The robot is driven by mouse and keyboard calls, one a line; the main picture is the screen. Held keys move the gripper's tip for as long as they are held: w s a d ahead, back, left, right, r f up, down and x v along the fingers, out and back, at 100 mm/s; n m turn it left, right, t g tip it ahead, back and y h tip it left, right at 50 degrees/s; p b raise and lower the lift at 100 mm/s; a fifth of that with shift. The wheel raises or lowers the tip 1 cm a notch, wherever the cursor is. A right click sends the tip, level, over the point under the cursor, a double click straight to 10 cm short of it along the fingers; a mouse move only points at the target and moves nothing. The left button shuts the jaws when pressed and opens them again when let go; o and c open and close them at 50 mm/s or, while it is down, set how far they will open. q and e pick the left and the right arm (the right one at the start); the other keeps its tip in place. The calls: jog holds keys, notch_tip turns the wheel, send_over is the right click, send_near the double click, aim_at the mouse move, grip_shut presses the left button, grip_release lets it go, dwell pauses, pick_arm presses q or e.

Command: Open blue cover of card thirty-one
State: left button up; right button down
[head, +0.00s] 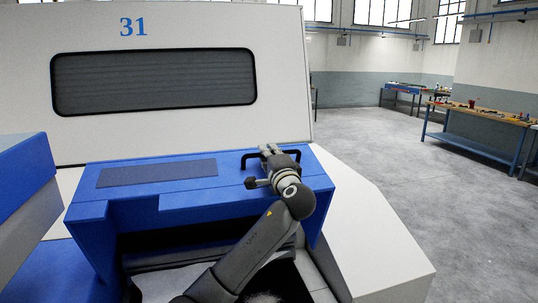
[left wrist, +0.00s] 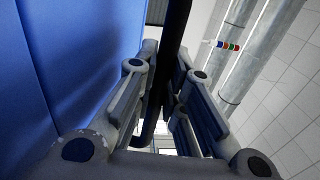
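The blue cover (head: 165,197) of the card marked 31 spans the machine's front, with a dark grey panel (head: 160,173) on its top. A black bar handle (head: 251,154) stands at the cover's right end. My left gripper (head: 270,150) is at this handle. In the left wrist view, the fingers of my left gripper (left wrist: 166,62) close in on both sides of the black handle bar (left wrist: 174,30), with the blue cover surface (left wrist: 75,65) to the left. Below the cover's front edge a dark opening shows, partly hidden by my arm. My right gripper is out of view.
The pale upper housing (head: 200,130) with a dark window rises behind the cover. A blue and grey block (head: 22,185) stands close at the left. Workbenches (head: 480,115) stand far right; the grey floor between is clear.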

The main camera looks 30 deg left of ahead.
pick_arm(q)
jog(key=shift+f, duration=0.1)
grip_shut()
jog(key=shift+d+f, duration=0.1)
jog(key=shift+f, duration=0.1)
jog(key=s+d+f+t+y+b, duration=0.1)
jog(key=s+d+f+b, duration=0.3)
jog(key=b, duration=0.5)
jog(key=shift+s+d+f+t+y+b, duration=0.15)
jog(key=shift+d+f+t+y+b, duration=0.25)
jog(key=shift+d+f+t, duration=0.15)
